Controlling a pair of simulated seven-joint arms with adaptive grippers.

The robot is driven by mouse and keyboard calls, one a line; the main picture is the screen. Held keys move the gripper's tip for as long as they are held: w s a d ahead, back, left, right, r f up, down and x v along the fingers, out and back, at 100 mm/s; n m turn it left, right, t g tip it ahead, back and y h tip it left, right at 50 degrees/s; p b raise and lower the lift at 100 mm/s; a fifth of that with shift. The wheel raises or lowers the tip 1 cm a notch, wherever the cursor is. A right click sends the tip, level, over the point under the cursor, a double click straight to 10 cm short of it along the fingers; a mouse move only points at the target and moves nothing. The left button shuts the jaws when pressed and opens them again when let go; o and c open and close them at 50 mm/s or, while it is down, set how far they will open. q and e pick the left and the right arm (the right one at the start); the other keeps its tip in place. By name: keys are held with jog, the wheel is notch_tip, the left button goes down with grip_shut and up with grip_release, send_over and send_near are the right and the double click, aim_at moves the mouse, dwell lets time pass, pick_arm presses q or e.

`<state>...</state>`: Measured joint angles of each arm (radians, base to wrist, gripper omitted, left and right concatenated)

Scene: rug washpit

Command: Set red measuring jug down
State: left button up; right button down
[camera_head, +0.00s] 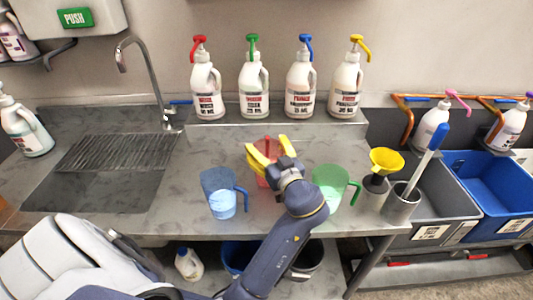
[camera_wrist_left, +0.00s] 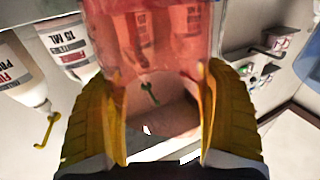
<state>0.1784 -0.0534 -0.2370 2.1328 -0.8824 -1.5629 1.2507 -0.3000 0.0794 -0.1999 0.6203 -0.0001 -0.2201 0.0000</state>
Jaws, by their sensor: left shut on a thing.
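The red measuring jug (camera_head: 269,143) is translucent and stands out between the yellow fingers of my left gripper (camera_head: 266,151), over the middle of the grey counter (camera_head: 165,205). In the left wrist view the jug (camera_wrist_left: 160,55) fills the space between the two yellow fingers (camera_wrist_left: 160,115), which press on its sides. My left gripper is shut on it. The gripper and wrist hide much of the jug in the head view, and I cannot tell whether its base touches the counter. My right gripper is not in view.
A blue jug (camera_head: 219,194) stands left of the gripper and a green jug (camera_head: 328,184) right of it. Several pump bottles (camera_head: 254,92) line the back ledge. A yellow funnel (camera_head: 386,160) and a grey cup (camera_head: 400,204) stand at right. The sink (camera_head: 95,190) is at left.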

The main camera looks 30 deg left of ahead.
aim_at(268, 160)
pick_arm(q)
jog(key=shift+f, duration=1.15)
jog(key=o, duration=1.6)
jog(key=shift+f, duration=0.1)
jog(key=shift+r, duration=0.25)
jog(key=shift+v, duration=2.75)
